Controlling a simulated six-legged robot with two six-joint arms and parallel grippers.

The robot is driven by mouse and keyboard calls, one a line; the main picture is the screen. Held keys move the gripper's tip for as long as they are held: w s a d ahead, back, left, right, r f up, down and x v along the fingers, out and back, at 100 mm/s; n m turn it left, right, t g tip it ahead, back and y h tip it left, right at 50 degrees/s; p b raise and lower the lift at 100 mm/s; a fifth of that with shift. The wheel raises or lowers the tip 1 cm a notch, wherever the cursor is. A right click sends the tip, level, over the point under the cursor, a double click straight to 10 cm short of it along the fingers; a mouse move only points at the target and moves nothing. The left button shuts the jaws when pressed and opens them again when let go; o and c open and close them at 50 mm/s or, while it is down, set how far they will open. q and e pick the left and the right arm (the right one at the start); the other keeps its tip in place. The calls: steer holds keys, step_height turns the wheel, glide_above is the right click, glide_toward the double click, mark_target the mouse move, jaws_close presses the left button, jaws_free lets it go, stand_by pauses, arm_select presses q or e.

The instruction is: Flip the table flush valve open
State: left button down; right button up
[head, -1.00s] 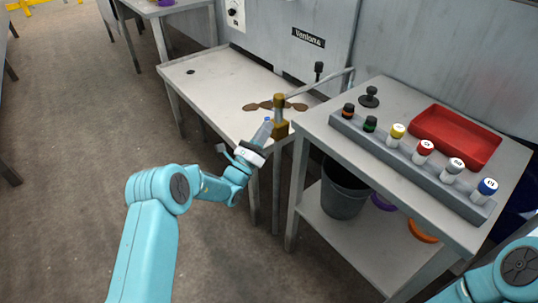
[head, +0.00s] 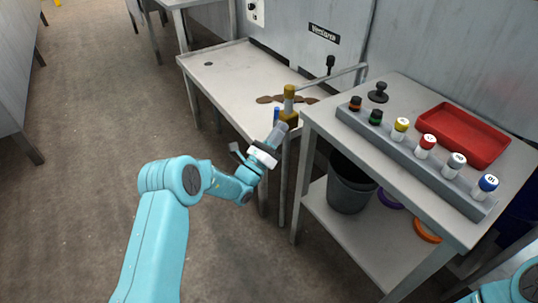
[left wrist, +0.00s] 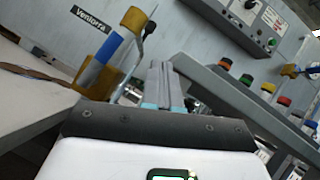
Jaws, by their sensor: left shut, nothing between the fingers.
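The flush valve (head: 289,105) is a yellow-brass fitting at the front edge of the grey table, beside the workbench. Its blue lever (head: 276,115) stands up on the valve's left side. In the left wrist view the brass body (left wrist: 106,82) and the tilted blue lever (left wrist: 93,74) are to the left of my fingers. My left gripper (head: 279,131) is just in front of and below the valve in the head view. Its grey fingers (left wrist: 163,84) are together and empty, apart from the lever in the wrist view. My right gripper is out of view.
The grey table (head: 225,72) has brown stains near the valve. A workbench (head: 400,177) at the right holds a rack of coloured-cap bottles (head: 420,165), a red tray (head: 460,135) and a black knob. A bucket (head: 349,188) sits below. Open floor lies left.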

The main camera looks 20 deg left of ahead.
arm_select(q)
steer(key=s+p, duration=0.1)
steer(key=s, duration=0.8)
steer(key=shift+a+f+p, duration=0.15)
steer(key=shift+a+p, duration=0.1)
steer(key=shift+p, duration=0.1)
steer(key=shift+d, duration=0.1)
